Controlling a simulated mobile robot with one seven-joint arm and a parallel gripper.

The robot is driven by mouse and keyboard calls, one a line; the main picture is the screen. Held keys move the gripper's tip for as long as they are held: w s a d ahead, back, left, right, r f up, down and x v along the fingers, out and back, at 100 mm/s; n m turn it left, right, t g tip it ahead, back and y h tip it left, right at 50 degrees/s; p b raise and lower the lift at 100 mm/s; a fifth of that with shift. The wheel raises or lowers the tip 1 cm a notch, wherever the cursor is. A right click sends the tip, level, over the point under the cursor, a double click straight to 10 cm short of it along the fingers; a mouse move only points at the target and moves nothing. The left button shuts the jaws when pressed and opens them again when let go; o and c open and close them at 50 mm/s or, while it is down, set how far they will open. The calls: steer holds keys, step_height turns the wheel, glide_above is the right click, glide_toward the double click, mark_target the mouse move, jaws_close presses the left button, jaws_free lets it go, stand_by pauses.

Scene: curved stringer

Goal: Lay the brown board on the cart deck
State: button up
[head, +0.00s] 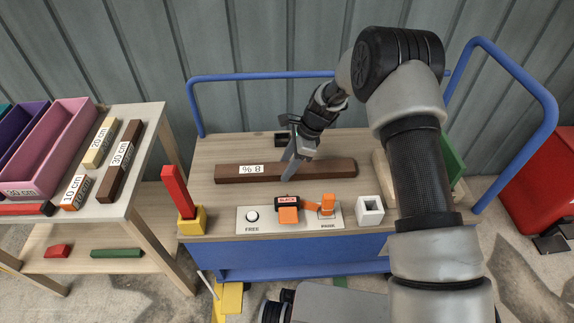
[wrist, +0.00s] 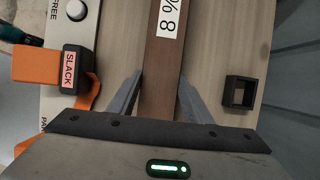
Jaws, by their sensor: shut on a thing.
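The brown board (head: 272,171) with a white label lies lengthwise across the cart deck (head: 225,149), at or just above its surface; I cannot tell whether it fully rests there. My gripper (head: 291,173) reaches down over the board's middle and is shut on it. In the wrist view, the fingers of my gripper (wrist: 160,98) stand on either side of the board (wrist: 159,80), and the pale wood deck (wrist: 217,45) shows beside it. The fingertips' lower ends are partly hidden by the board in the head view.
In front of the board are a FREE/PARK panel (head: 267,226), an orange piece labelled SLACK (head: 288,215) and a white socket (head: 370,210). A red bar (head: 177,190) stands in a yellow block at left. A black socket (head: 282,139) sits behind. Blue rails (head: 250,76) border the cart.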

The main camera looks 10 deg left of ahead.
steer(key=o, duration=1.5)
